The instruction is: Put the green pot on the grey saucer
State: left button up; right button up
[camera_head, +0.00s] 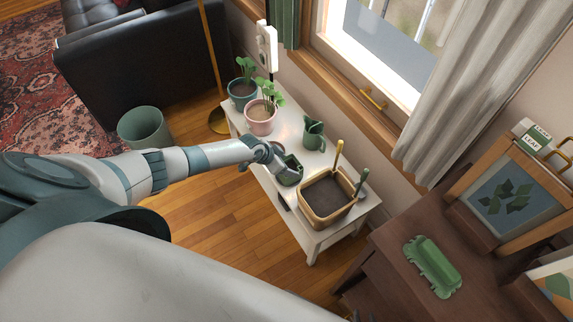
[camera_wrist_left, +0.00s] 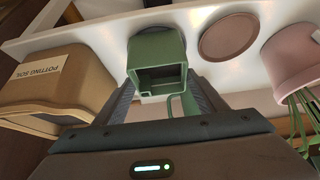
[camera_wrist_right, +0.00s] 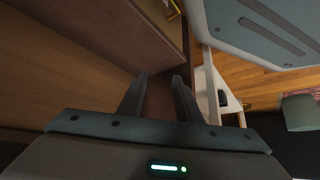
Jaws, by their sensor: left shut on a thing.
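The green pot (camera_head: 292,178) is a small square pot over the white bench, at the end of my left arm. In the left wrist view the green pot (camera_wrist_left: 160,48) sits between the fingers of my left gripper (camera_wrist_left: 158,92), which is shut on it. The left gripper (camera_head: 280,166) also shows in the head view. A dark grey rim, apparently the grey saucer (camera_wrist_left: 148,16), shows just behind the pot and is mostly hidden by it. I cannot tell whether the pot touches it. My right gripper (camera_wrist_right: 160,80) is open and empty, beside brown furniture.
A tan potting-soil bin (camera_head: 325,200) stands to the right on the white bench (camera_head: 312,238). A green watering can (camera_head: 314,133) stands behind. A pink pot (camera_head: 261,118) and teal pot (camera_head: 242,92) stand left. A pink saucer (camera_wrist_left: 228,38) lies beside the green pot.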

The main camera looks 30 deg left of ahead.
pick_arm(q)
jog(key=shift+f, duration=0.1)
jog(key=o, duration=1.4)
jog(key=shift+r, duration=0.2)
jog(key=shift+s+a+r, duration=0.15)
jog(key=shift+s+r, duration=0.05)
jog(key=shift+r, duration=0.1)
jog(key=p+v, duration=0.2)
jog(key=v, duration=0.9)
pick_arm(e)
jog(key=s+d, duration=0.1)
jog(key=s+f, duration=0.1)
jog(key=s, duration=0.1)
jog(key=shift+d+f+g, duration=0.2)
jog(key=shift+d+g, duration=0.2)
pick_arm(q)
jog(key=shift+r, duration=0.1)
pick_arm(e)
jog(key=shift+w+a, duration=0.1)
jog(key=shift+a, duration=0.2)
